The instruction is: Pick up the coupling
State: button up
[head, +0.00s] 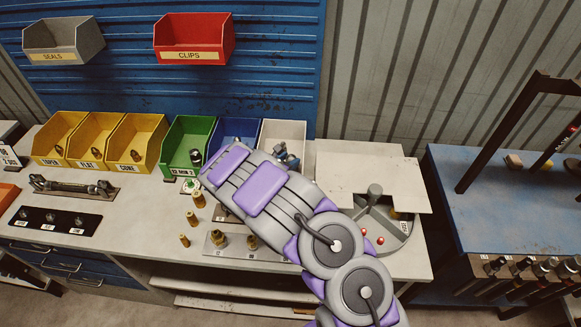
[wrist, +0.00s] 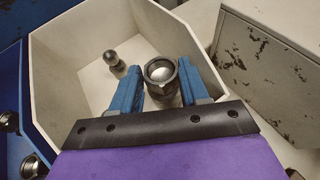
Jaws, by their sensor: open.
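A dark metal coupling (wrist: 161,80) with a bright round top stands inside the white bin (wrist: 58,72) in the wrist view. My gripper (wrist: 158,72) is open, its two blue fingers reaching into the bin on either side of this coupling. Whether the fingers touch it I cannot tell. A smaller dark fitting with a round head (wrist: 114,60) lies farther back in the same bin, to the left. In the head view the white bin (head: 284,130) stands at the back of the bench, and my arm hides part of it. My gripper (head: 287,158) shows small there at the bin.
A blue bin (head: 237,130) and a green bin (head: 190,135) stand left of the white one, then several yellow bins (head: 138,135). A pale box-like cover (head: 350,165) stands close on the right. Brass fittings (head: 197,198) stand on the bench in front.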

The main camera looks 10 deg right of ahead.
jog(key=shift+w+d+f, duration=0.1)
jog(key=shift+w+d, duration=0.1)
jog(key=shift+d, duration=0.1)
jog(key=shift+c, duration=0.2)
jog(key=shift+a, duration=0.1)
grip_shut()
